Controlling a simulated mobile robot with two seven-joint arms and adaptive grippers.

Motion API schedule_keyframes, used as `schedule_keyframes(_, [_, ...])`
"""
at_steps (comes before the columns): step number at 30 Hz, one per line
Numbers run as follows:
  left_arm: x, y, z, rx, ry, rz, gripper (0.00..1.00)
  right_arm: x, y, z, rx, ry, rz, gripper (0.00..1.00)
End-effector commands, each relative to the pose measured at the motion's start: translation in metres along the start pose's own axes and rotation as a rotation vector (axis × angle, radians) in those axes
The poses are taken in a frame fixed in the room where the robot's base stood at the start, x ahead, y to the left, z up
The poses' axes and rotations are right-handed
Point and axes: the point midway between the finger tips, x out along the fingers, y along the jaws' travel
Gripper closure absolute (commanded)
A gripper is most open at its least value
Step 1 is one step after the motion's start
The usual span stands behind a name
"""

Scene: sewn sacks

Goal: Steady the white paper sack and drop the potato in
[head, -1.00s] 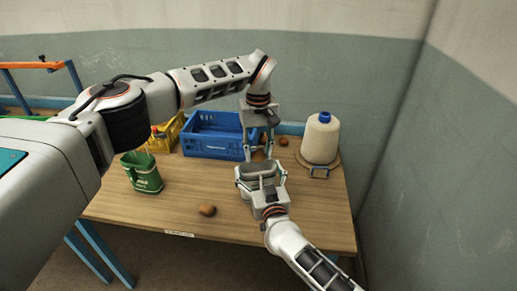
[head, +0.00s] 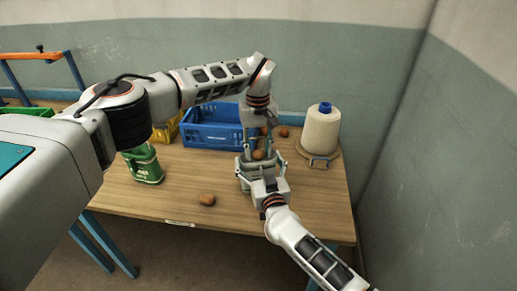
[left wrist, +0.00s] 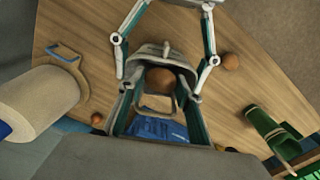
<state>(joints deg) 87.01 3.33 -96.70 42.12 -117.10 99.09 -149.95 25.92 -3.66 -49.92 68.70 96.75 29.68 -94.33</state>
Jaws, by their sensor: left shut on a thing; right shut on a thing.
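The white paper sack (head: 257,167) stands on the table and looks grey-white; it is partly hidden by the grippers. My right gripper (head: 261,168) reaches in from the front, its fingers on either side of the sack, shut on it. My left gripper (head: 259,151) points down from above, shut on a brown potato (head: 258,154) at the sack's mouth. In the left wrist view the potato (left wrist: 160,80) sits between the left fingertips, close to the sack's rim (left wrist: 165,52). I cannot tell how far inside the rim it is.
A blue crate (head: 208,138) stands behind to the left, and a green container (head: 143,165) at the table's left. A cone of thread (head: 321,135) stands at the right. Loose potatoes lie in front (head: 207,199) and behind (head: 284,132). The front left table (head: 150,204) is clear.

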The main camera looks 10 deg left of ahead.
Motion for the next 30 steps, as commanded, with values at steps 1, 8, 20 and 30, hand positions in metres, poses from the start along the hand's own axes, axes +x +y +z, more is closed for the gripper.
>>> schedule_keyframes(1, [0.000, 0.000, 0.000, 0.000, 0.000, 0.000, 0.81, 0.000, 0.000, 0.000, 0.000, 0.000, 0.000, 0.38])
schedule_keyframes(8, [0.000, 0.000, 0.000, 0.000, 0.000, 0.000, 0.46, 0.000, 0.000, 0.000, 0.000, 0.000, 0.000, 0.38])
schedule_keyframes(20, [-0.004, 0.000, 0.000, 0.000, 0.000, 0.000, 0.46, 0.000, 0.000, 0.000, 0.000, 0.000, 0.000, 0.38])
schedule_keyframes(30, [-0.062, 0.000, -0.001, -0.001, 0.003, 0.001, 0.46, 0.000, 0.000, 0.000, 0.000, 0.000, 0.000, 0.38])
